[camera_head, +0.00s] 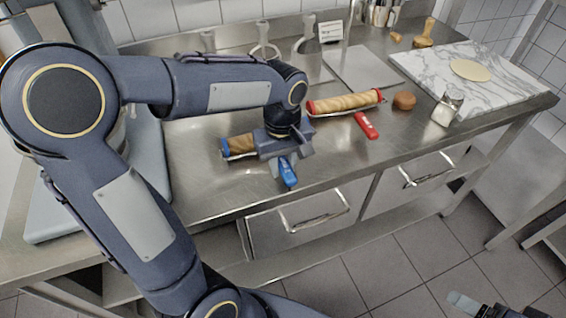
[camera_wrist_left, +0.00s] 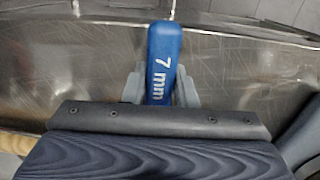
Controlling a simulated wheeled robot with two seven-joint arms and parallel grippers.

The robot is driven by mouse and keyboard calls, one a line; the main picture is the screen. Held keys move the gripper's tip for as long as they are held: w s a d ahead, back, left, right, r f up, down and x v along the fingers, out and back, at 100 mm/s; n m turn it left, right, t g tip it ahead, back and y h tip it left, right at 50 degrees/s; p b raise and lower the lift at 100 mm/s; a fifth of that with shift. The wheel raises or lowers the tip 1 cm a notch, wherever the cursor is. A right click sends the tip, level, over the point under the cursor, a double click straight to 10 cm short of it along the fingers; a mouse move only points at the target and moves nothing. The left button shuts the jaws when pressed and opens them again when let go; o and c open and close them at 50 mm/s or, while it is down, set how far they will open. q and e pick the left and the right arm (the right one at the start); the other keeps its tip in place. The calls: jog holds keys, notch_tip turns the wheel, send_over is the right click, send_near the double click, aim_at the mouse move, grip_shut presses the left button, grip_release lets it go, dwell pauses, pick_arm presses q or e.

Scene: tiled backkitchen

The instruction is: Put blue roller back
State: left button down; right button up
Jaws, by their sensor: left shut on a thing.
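The blue roller (camera_head: 239,146) has a wooden barrel with blue ends, a thin wire frame and a blue handle. My left gripper (camera_head: 284,158) is over the steel counter and shut on the blue handle; the gripper hides the middle and right part of the barrel. In the left wrist view the handle (camera_wrist_left: 163,62), marked "7 mm", stands between the two grey fingers. I cannot tell whether the roller touches the counter. A red roller (camera_head: 345,103) with a red handle lies behind and to the right. Part of my right gripper (camera_head: 480,306) shows at the bottom right edge.
The steel counter (camera_head: 200,190) has free room left of the roller and in front of it. A brown round item (camera_head: 404,101), a glass shaker (camera_head: 447,107) and a marble board (camera_head: 490,75) with a dough disc stand to the right. Utensils line the back.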

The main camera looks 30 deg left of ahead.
pick_arm(q)
jog(key=shift+f, duration=0.3)
jog(key=c, duration=1.2)
grip_release()
jog(key=shift+o, duration=0.2)
jog(key=shift+r, duration=0.1)
